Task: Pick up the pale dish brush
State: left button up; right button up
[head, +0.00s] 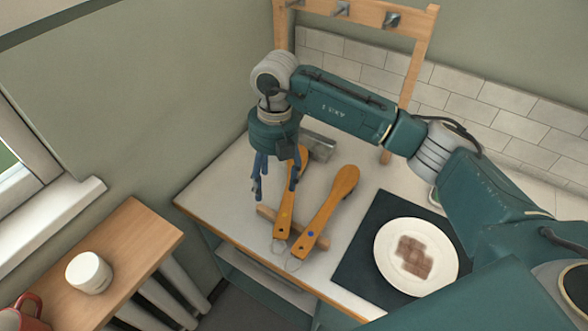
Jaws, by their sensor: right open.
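Two orange-brown wooden brushes lie side by side on the pale counter. The left brush (284,216) has a yellow dot on its handle, and its upper part is partly hidden by my right gripper. The right brush (332,200) has a blue dot and a rounded head at the far end. Neither looks clearly pale, and I see no bristles. My right gripper (275,193) points down with open, empty fingers, above or beside the left brush. I cannot tell its exact height. My left gripper is out of view.
A wooden bar (266,213) lies under the handles. A grey metal block (318,146) sits behind. A white plate (386,271) with brown pieces rests on a dark mat (352,278) at right. A wooden hook rack (412,60) stands behind. A white cup (89,272) stands on the left table.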

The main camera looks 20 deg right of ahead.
jog(key=d, duration=0.2)
jog(key=h+p, duration=0.1)
send_over(284, 204)
jog(key=f, duration=0.4)
jog(key=shift+w, duration=0.4)
jog(key=f+p, duration=0.1)
jog(key=f, duration=0.1)
jog(key=s+f+p, duration=0.1)
jog(key=f, duration=0.1)
jog(key=shift+f, duration=0.4)
jog(key=shift+w+f, duration=0.15)
jog(key=shift+f, duration=0.25)
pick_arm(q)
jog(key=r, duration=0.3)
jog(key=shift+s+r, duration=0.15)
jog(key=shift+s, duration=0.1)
pick_arm(e)
jog(key=c, duration=1.5)
jog(key=shift+r, duration=0.1)
jog(key=shift+c, duration=0.2)
